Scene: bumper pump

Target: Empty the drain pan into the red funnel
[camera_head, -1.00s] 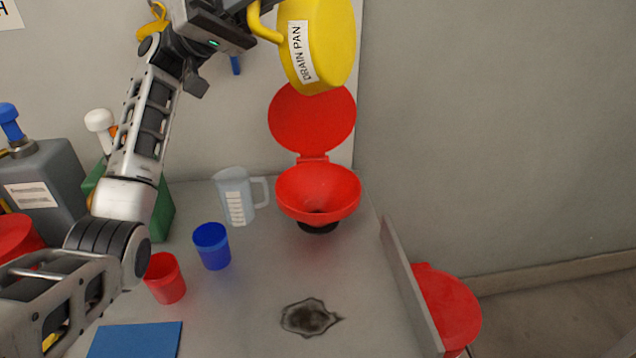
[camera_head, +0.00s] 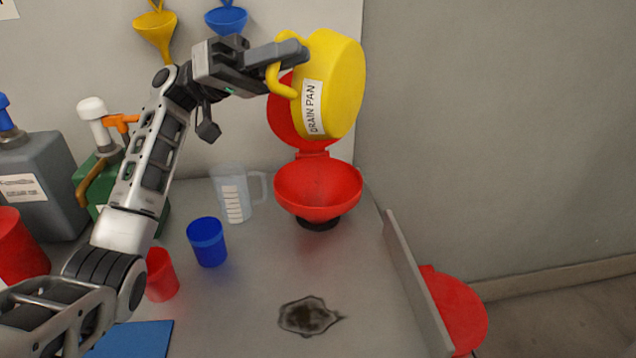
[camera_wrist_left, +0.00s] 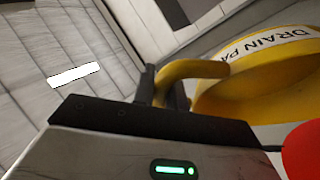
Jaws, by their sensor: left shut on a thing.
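The yellow drain pan (camera_head: 338,85), with a white label, is held in the air by my left gripper (camera_head: 286,66), which is shut on its handle. The pan is tipped on its side, above the red funnel's bowl (camera_head: 318,190) and in front of its raised lid (camera_head: 285,120). The pan's opening and any contents are hidden. No stream shows between pan and funnel. In the left wrist view the pan (camera_wrist_left: 255,95) is at the right, its handle in the jaws (camera_wrist_left: 165,90). My right gripper is not in view.
A clear measuring jug (camera_head: 232,195), a blue cup (camera_head: 208,242) and a red cup (camera_head: 160,275) stand left of the funnel. A dark spill (camera_head: 309,316) lies on the bench. A low panel (camera_head: 413,285) edges the right side, with a red lidded bin (camera_head: 455,310) beyond it.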

